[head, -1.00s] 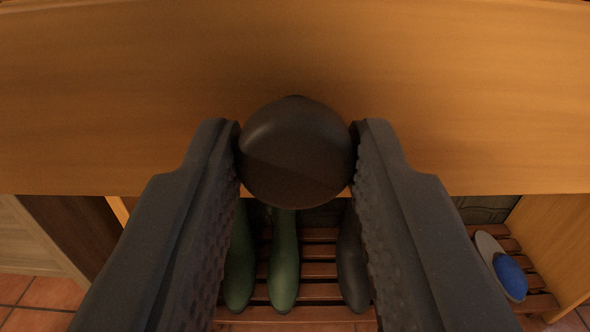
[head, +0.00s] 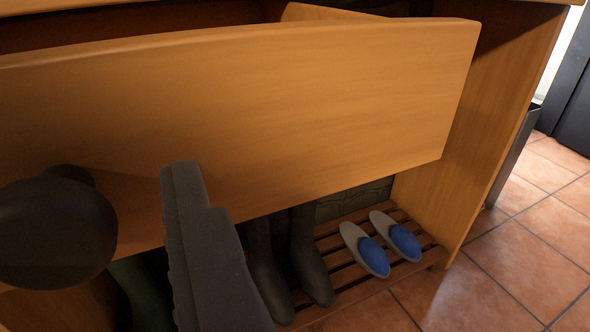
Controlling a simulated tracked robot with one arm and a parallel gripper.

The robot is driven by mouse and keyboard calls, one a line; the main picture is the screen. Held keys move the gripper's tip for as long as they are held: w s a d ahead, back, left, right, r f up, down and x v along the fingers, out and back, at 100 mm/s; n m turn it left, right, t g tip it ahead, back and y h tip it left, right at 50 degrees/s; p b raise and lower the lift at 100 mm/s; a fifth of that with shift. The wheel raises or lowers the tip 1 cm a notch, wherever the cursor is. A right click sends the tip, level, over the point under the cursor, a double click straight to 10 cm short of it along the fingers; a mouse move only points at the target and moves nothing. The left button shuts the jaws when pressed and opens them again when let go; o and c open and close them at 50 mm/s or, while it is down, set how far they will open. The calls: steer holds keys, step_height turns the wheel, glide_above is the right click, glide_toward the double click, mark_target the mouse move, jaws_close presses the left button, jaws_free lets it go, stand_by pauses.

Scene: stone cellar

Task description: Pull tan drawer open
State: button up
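The tan drawer (head: 300,110) fills much of the head view. Its front panel stands out from the cabinet, and a dark gap shows above it, so the drawer is partly open. A round dark knob (head: 50,235) sits on its front at the left edge of the view. One dark grey finger of my gripper (head: 205,245) shows just right of the knob, with a clear gap between them. The other finger is not visible, beyond the frame or hidden by the knob. The gripper looks open and is not closed on the knob.
Below the drawer, a slatted wooden rack (head: 400,255) holds dark boots (head: 308,260) and grey-and-blue slippers (head: 365,250). The cabinet's wooden side panel (head: 480,150) stands at the right. Tiled floor (head: 530,220) beyond it is clear.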

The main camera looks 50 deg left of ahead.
steer(key=p+v, duration=0.1)
steer(key=v, duration=1.3)
steer(key=shift+p, duration=0.35)
steer(key=shift+w, duration=0.1)
